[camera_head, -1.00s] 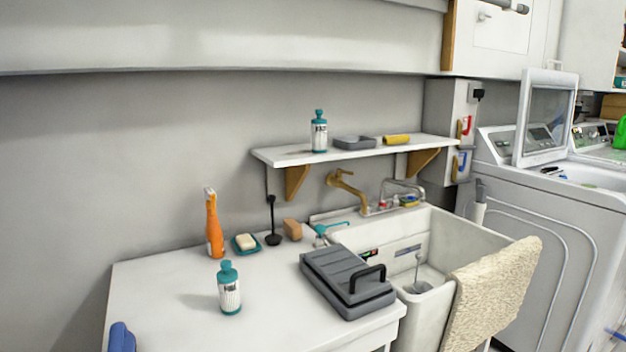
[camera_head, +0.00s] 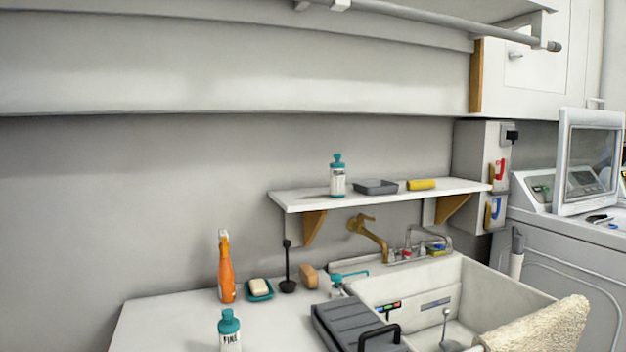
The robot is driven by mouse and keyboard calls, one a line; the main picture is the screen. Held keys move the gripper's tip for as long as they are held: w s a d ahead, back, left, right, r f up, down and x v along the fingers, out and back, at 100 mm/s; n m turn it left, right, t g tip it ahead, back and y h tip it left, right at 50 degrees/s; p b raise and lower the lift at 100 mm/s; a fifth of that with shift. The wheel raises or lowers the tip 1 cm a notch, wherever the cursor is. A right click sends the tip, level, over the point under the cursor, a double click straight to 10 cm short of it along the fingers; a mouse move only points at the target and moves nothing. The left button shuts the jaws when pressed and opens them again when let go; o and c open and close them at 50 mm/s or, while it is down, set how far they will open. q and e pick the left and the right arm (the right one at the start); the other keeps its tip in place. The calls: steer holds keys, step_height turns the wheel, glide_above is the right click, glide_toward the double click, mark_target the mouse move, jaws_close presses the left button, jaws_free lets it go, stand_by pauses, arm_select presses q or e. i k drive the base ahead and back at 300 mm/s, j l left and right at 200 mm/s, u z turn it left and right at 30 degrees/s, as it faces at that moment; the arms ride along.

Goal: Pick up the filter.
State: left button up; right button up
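No object in view can be clearly told as the filter. A dark grey ridged case with a black handle (camera_head: 350,326) lies on the white counter beside the sink, cut off by the bottom edge. A small grey tray (camera_head: 375,187) and a yellow roll (camera_head: 421,184) lie on the wall shelf, right of a teal-capped white bottle (camera_head: 337,180). Neither of my grippers is in view.
The white counter (camera_head: 165,325) holds an orange bottle (camera_head: 226,272), soap on a teal dish (camera_head: 260,290), a brown block (camera_head: 309,276) and another teal-capped bottle (camera_head: 229,331). The sink (camera_head: 480,285) has a cream towel (camera_head: 540,327) over its front. A washer (camera_head: 560,250) stands right.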

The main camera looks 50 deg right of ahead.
mark_target(338, 170)
steer(key=k+l+u, duration=0.1)
steer(key=l, duration=0.2)
steer(key=k+l+u, duration=0.15)
steer(key=l, duration=0.15)
steer(key=l+u, duration=0.1)
steer(key=l, duration=0.15)
steer(key=k+l, duration=0.15)
steer(key=l, duration=0.15)
steer(key=k+l+u, duration=0.1)
steer(key=l, duration=0.2)
steer(key=k+l, duration=0.15)
steer(key=l, duration=0.15)
